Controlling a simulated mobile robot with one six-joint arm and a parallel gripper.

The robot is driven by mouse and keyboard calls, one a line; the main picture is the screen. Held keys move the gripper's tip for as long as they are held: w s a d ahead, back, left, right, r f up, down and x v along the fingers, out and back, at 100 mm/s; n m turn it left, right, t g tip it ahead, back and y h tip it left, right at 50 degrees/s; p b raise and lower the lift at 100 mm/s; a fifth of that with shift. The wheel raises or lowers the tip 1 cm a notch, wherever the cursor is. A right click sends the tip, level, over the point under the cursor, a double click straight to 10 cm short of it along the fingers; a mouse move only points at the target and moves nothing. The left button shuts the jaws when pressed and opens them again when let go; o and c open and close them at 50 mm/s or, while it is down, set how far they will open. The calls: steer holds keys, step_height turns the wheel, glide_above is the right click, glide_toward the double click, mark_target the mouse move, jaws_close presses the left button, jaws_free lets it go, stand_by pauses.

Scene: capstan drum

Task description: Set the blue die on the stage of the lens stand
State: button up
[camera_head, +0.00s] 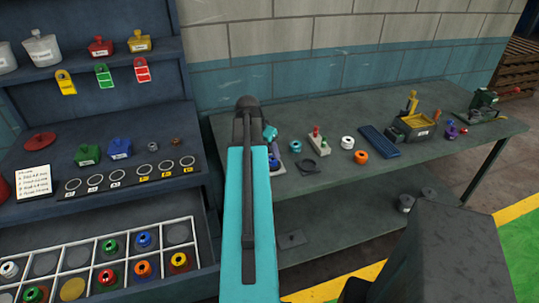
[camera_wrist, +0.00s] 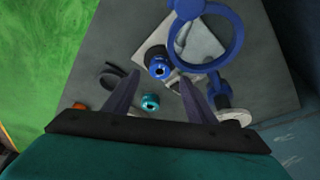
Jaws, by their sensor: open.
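The blue die (camera_wrist: 158,68), a short round piece with a pale-ringed hole, appears upright on the pale square stage (camera_wrist: 200,46) of the lens stand, near the stage's edge. The stand's blue lens ring (camera_wrist: 237,42) rises beside it in the wrist view. My gripper (camera_wrist: 160,77) is open, its two dark fingers on either side of the die's place in the picture, with no visible contact. In the head view my arm hides most of the stand; a bit of the stage (camera_head: 279,170) shows. A teal die (camera_wrist: 150,101) stands on the bench nearer the gripper's palm.
A dark open-ended piece (camera_wrist: 113,76) lies beside the stage. Along the bench to the right are a white ring piece (camera_head: 347,142), an orange one (camera_head: 361,157), a blue tray (camera_head: 379,141) and a yellow-topped box (camera_head: 416,125). A shelf unit with a sectioned tray (camera_head: 76,262) stands left.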

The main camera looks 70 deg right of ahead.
steer(key=b+v, duration=0.1)
steer(key=v, duration=0.6)
stand_by(0.3)
steer(key=shift+s, duration=0.15)
stand_by(0.7)
